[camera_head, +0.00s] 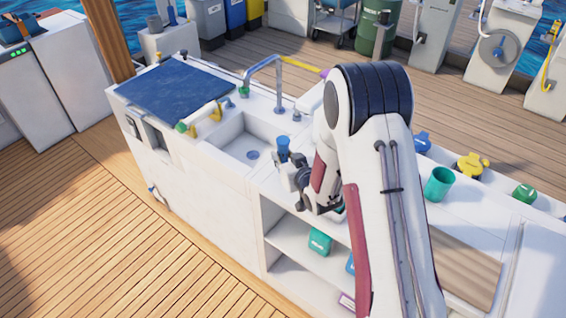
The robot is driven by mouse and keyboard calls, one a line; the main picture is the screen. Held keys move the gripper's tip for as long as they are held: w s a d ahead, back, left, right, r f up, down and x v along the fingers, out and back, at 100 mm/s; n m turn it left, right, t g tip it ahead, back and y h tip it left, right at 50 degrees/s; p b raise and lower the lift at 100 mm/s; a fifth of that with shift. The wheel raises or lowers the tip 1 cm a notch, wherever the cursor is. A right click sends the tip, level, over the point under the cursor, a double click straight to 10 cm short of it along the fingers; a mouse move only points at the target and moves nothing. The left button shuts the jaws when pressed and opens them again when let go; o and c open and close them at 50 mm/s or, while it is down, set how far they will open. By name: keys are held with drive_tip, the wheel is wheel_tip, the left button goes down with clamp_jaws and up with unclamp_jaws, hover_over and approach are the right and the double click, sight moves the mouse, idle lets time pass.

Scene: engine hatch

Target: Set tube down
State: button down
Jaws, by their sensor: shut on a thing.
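My gripper (325,203) is at the front edge of the white counter, right of the sink, largely hidden by my own arm. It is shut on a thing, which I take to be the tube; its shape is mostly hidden. A bit of green shows close to the fingers, but I cannot tell whether it is held. A blue cup-like piece (283,147) shows upright just behind my wrist; whether it touches is unclear. A white roll with a green end (207,117) lies beside yellow brackets left of the sink.
The sink (243,138) with its tap (278,85) is left of my gripper. Open shelves below hold a teal box (320,241). A green cup (440,184) and a yellow valve-like piece (472,164) are at the right. My arm hides much of the middle counter.

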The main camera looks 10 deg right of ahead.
drive_tip(key=shift+f, duration=1.35)
drive_tip(key=shift+f, duration=0.15)
drive_tip(key=c, duration=1.8)
unclamp_jaws()
drive_tip(key=shift+o, duration=0.2)
drive_tip(key=shift+s+r, duration=0.1)
drive_tip(key=shift+r, duration=0.1)
drive_tip(key=v, duration=1.1)
drive_tip(key=shift+s+d, duration=0.15)
drive_tip(key=shift+s, duration=0.25)
drive_tip(key=shift+r, duration=0.15)
